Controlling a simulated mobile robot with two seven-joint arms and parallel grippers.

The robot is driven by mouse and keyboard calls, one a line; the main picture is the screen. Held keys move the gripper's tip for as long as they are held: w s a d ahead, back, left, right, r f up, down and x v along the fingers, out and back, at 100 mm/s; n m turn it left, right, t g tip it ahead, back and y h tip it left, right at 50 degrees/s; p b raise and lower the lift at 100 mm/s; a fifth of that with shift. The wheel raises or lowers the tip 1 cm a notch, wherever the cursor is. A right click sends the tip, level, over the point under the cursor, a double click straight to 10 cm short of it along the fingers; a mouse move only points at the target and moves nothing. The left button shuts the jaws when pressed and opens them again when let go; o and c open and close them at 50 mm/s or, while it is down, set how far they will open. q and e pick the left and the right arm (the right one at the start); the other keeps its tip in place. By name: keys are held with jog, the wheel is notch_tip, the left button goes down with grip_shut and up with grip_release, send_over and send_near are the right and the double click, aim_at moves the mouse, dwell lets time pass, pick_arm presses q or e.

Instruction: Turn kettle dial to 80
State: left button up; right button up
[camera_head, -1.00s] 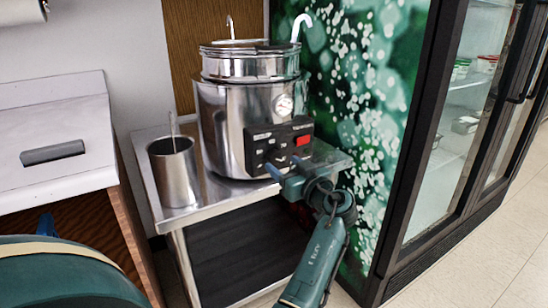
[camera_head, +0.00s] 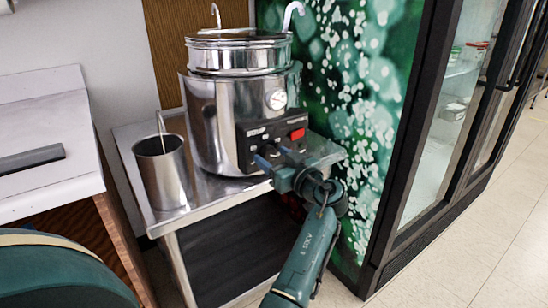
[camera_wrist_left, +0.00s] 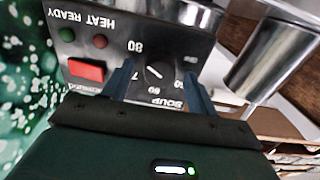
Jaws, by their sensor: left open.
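The kettle (camera_head: 212,125) is a large steel pot with a black control panel (camera_head: 246,137) on its front. In the left wrist view the panel (camera_wrist_left: 115,40) appears upside down, with a round black dial (camera_wrist_left: 157,72) ringed by numbers, 80 among them. A short white mark shows on the dial; its exact setting is hard to read. My left gripper (camera_head: 275,158) is open in front of the panel. In the left wrist view its fingers (camera_wrist_left: 158,76) stand on either side of the dial, with visible space; contact cannot be told. My right gripper is not in view.
The kettle stands on a steel table (camera_head: 215,190) beside a steel canister (camera_head: 163,173) holding a utensil. A red switch (camera_head: 297,134) and a gauge (camera_head: 278,100) are near the dial. A glass-door fridge (camera_head: 435,150) stands at right, a white counter (camera_head: 50,140) at left.

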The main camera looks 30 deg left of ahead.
pick_arm(q)
jog(key=c, duration=1)
